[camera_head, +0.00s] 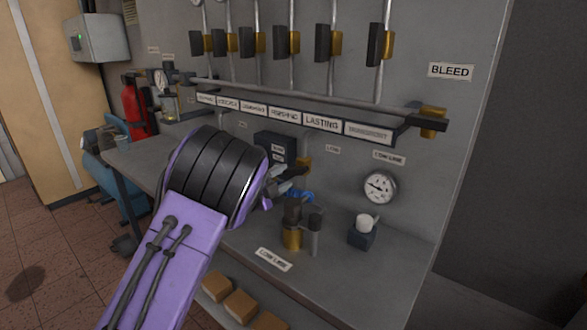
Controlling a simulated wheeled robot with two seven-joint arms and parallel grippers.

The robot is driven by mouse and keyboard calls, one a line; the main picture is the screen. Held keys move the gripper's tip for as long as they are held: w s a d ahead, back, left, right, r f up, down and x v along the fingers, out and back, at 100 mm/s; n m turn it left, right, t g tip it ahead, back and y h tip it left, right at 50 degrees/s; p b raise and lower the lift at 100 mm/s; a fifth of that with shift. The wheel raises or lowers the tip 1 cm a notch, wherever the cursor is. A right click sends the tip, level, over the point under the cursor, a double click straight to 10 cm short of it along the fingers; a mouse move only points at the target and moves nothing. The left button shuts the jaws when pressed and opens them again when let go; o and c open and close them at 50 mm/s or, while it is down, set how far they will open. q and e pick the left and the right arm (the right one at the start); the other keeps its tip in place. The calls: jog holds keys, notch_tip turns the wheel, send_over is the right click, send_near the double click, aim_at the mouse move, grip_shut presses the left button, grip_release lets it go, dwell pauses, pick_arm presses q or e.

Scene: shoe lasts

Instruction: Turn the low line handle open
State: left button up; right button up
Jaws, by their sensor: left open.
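A label that seems to read LOW LINE (273,260) lies on the grey bench in front of a small valve (292,237) with a brass lower body. Dark handle-like parts (294,211) rise above the brass, and a blue piece (301,196) shows just behind them. I cannot tell the handle's exact angle. My left gripper (283,187) is open, just above and left of these parts. My purple and black left arm hides part of the bench, and the fingers are small and partly hidden, so contact cannot be told. My right gripper is not in view.
A round gauge (380,187) is on the panel at right, above a dark block with a white knob (366,224). A horizontal pipe (300,101) with several upright valves crosses the panel. A BLEED label (450,71) is upper right. The bench's front right is clear.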

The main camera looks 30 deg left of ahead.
aim_at(291, 173)
pick_arm(q)
jog(key=w, duration=0.2)
jog(key=w+p, duration=0.1)
jog(key=w, duration=0.2)
jog(key=shift+w+d+f, duration=0.1)
jog(key=shift+d+f, duration=0.05)
jog(key=shift+c, duration=0.3)
grip_shut()
